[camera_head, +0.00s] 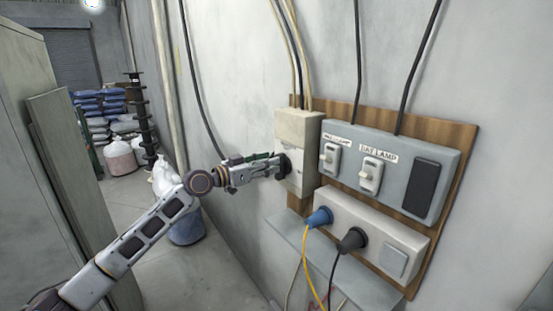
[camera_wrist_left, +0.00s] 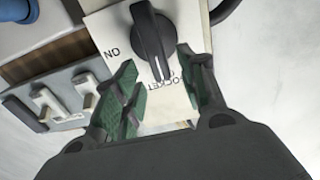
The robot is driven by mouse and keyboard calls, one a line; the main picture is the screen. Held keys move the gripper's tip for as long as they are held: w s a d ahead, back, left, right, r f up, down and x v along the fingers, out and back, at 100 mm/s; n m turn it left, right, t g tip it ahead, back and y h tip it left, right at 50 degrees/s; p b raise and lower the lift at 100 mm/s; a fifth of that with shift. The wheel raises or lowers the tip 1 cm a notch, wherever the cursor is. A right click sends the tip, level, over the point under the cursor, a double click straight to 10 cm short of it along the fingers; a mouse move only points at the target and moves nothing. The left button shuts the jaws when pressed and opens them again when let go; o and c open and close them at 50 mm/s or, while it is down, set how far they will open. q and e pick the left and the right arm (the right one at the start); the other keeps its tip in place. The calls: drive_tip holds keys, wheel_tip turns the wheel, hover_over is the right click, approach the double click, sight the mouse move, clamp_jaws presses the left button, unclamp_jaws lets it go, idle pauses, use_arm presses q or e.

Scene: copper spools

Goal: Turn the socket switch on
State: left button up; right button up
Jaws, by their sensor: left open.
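The socket switch is a black rotary knob (camera_wrist_left: 152,38) on a beige box (camera_head: 298,130) on the wall. In the left wrist view its white line points down toward the lettering "SOCKET", and an upside-down "ON" is printed to its left. My left gripper (camera_head: 278,168) is level with the knob in the head view. In the left wrist view its open, green-lined fingers (camera_wrist_left: 156,62) stand on either side of the knob's lower end. I see gaps beside the knob; contact is not clear. My right gripper is not in view.
A grey panel with two lamp switches (camera_head: 371,174) is right of the beige box. Below is a white socket strip (camera_head: 375,228) with a blue plug (camera_head: 319,217) and a black plug (camera_head: 353,239). Cables hang below. A grey cabinet (camera_head: 50,190) stands at left.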

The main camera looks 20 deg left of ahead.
sight(281, 167)
use_arm(q)
drive_tip(key=shift+p+x, duration=0.5)
drive_tip(key=shift+x, duration=1.5)
drive_tip(key=shift+s, duration=0.1)
clamp_jaws()
